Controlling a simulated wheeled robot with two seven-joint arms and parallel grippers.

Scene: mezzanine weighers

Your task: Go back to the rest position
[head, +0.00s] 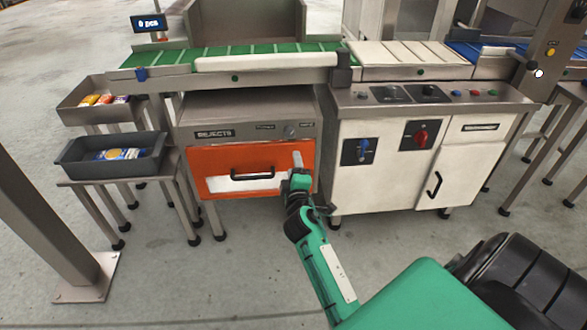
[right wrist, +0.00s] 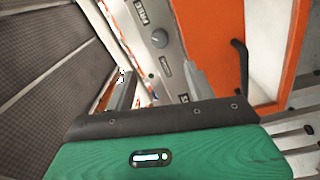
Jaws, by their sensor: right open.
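My right gripper (head: 297,165) is in front of the right side of the orange rejects drawer front (head: 222,160), right of its black handle (head: 252,174). In the right wrist view the two grey fingers of my right gripper (right wrist: 160,86) are apart, with nothing seen between them. The orange front (right wrist: 220,40) and the black handle (right wrist: 241,68) show to their right, clear of the fingers. I cannot tell whether the drawer is fully shut. My left gripper is not in view.
A white cabinet (head: 375,188) with switches stands right of the rejects unit. A green conveyor belt (head: 215,55) runs above. A dark tray (head: 75,163) with packets stands on a stand at left. A grey post (head: 45,215) stands at front left. Open floor lies before the machines.

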